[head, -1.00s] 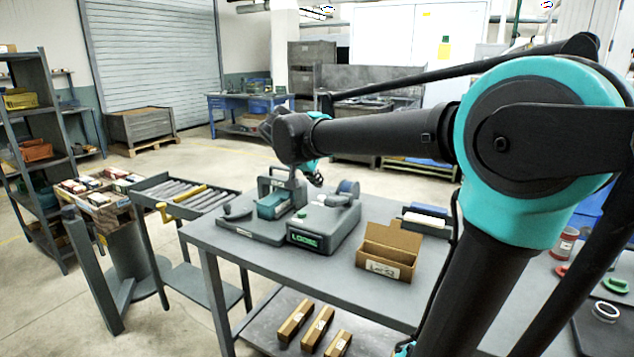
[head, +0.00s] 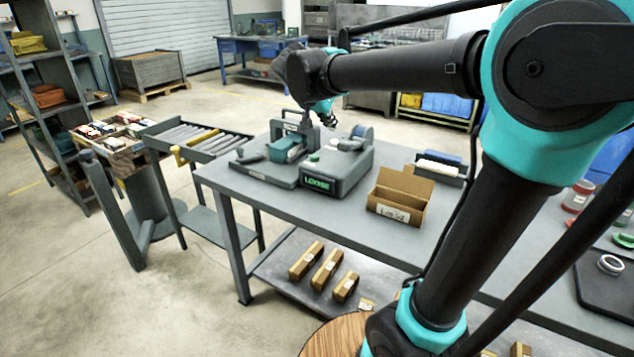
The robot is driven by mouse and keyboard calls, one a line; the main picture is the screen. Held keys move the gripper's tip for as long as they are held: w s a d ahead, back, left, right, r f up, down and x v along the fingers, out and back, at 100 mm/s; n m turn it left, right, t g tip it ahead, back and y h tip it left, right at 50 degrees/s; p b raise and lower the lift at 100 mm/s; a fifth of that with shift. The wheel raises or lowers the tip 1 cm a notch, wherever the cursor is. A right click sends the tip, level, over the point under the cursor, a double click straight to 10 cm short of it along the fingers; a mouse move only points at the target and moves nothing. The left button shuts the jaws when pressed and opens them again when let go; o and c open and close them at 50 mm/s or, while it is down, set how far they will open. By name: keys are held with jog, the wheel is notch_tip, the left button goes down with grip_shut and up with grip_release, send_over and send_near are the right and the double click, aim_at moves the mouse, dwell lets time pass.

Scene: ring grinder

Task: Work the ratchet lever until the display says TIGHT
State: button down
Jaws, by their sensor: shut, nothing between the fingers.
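The grey machine box (head: 345,179) stands on the grey workbench. Its front display (head: 318,184) shows LOOSE in green letters. A green button and a blue-grey wheel (head: 362,134) are on top. Left of it is a base plate with an upright frame, a teal block (head: 286,149) and a dark lever-like arm (head: 249,155). Which part is the ratchet lever I cannot tell for certain. My gripper (head: 327,119) is small in view, shut and empty. It appears just above and behind the box and frame, with no contact that I can make out.
An open cardboard box (head: 399,197) and a dark tray (head: 440,170) sit right of the machine. A roller stand (head: 196,142) is at the left of the bench. Several brown blocks lie on the lower shelf (head: 290,263). The bench front is clear.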

dwell(0.4)
jog(key=w+d+r+g+y, duration=0.1)
jog(key=w+d+r+g, duration=0.1)
jog(key=w+r, duration=0.2)
notch_tip(320, 180, up, 2)
jog(key=shift+w+d+y, duration=0.3)
jog(key=shift+w+d, duration=0.1)
send_over(345, 141)
jog(key=s, duration=0.1)
jog(key=f, duration=0.8)
jog(key=shift+s+a, duration=0.1)
jog(key=shift+a, duration=0.3)
jog(key=f, duration=0.3)
jog(key=shift+s+a+f, duration=0.1)
jog(key=shift+s+f, duration=0.1)
jog(key=shift+s+a+f, duration=0.1)
jog(key=shift+f, duration=0.5)
